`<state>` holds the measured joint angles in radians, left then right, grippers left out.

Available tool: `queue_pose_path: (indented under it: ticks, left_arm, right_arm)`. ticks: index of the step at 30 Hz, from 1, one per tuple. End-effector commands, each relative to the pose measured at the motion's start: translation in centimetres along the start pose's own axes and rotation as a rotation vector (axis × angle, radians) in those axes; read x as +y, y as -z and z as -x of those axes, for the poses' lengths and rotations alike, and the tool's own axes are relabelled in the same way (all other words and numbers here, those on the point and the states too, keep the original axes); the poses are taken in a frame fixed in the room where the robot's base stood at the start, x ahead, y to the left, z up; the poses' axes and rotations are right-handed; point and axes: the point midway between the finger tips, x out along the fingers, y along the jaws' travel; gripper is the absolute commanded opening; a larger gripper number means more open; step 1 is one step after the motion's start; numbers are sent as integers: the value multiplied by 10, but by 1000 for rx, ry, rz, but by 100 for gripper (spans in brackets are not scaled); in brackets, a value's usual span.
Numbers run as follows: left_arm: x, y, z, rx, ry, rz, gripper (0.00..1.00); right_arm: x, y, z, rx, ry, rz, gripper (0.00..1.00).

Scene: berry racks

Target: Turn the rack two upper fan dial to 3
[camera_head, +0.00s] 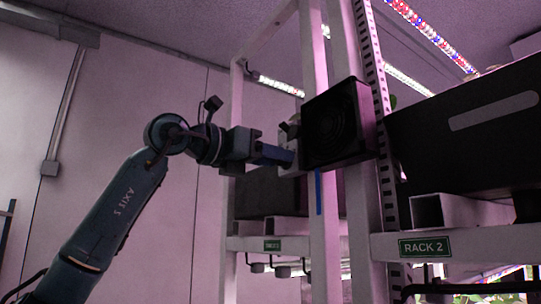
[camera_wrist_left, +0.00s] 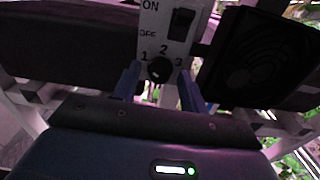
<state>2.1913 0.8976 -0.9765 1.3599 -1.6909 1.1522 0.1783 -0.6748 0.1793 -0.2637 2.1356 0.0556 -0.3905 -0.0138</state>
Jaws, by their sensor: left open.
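The fan dial (camera_wrist_left: 160,69) is a round dark knob on a pale control plate (camera_wrist_left: 150,18) in the left wrist view. The numbers 1, 2 and 3 stand around it, and a light mark shows on its lower left side. My left gripper (camera_wrist_left: 160,90) is open, with one blue finger on each side of the dial; I cannot tell whether they touch it. In the head view my left gripper (camera_head: 288,157) reaches the plate beside the black fan (camera_head: 332,125), and the dial is hidden. The fan also shows in the left wrist view (camera_wrist_left: 255,60). My right gripper is not in view.
A dark rocker switch (camera_wrist_left: 181,25) marked ON and OFF sits above the dial. A green RACK 2 sign (camera_head: 423,247) is on the rack beam. White rack posts (camera_head: 314,60) stand close to the gripper. A large black bin (camera_head: 470,130) is at the right.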

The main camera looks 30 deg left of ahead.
Motion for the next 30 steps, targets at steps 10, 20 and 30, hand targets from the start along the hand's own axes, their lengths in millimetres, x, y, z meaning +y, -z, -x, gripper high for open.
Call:
queue_pose_path:
  ticks: [10, 20, 30]
  left_arm:
    - [0, 0, 0, 0, 0, 0, 29]
    - [0, 0, 0, 0, 0, 0, 2]
    - [0, -1, 0, -1, 0, -36, 0]
  right_arm:
    - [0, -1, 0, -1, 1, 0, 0]
    - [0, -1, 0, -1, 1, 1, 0]
    - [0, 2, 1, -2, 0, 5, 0]
